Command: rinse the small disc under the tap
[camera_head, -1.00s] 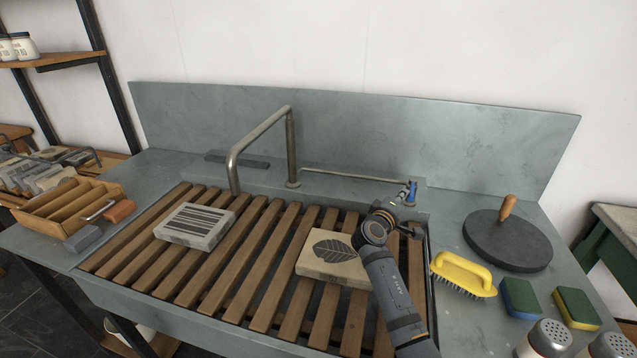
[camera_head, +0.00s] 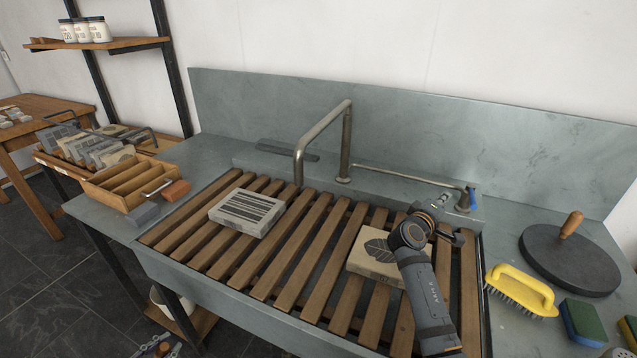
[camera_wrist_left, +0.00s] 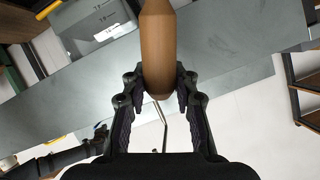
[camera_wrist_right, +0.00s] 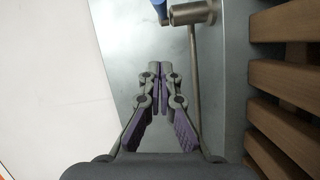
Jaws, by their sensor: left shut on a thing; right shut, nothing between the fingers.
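My left gripper is outside the head view. In the left wrist view the left gripper (camera_wrist_left: 160,85) is shut on a brown wooden handle (camera_wrist_left: 158,45). Any disc on that handle is hidden. The tap's bent metal pipe (camera_head: 325,127) stands behind the slatted sink, its spout pointing down over the slats; no water shows. A thin rod runs right from its base to a blue tap handle (camera_head: 465,200). My right gripper (camera_wrist_right: 160,68) is shut and empty, just short of the blue handle (camera_wrist_right: 155,4) in the right wrist view.
Wooden slats (camera_head: 310,250) cover the sink. A striped stone block (camera_head: 245,212) and a leaf-print block (camera_head: 375,257) lie on them. At right are a yellow brush (camera_head: 520,290) and a large dark disc with a wooden handle (camera_head: 570,260). A wooden rack (camera_head: 125,183) stands at left.

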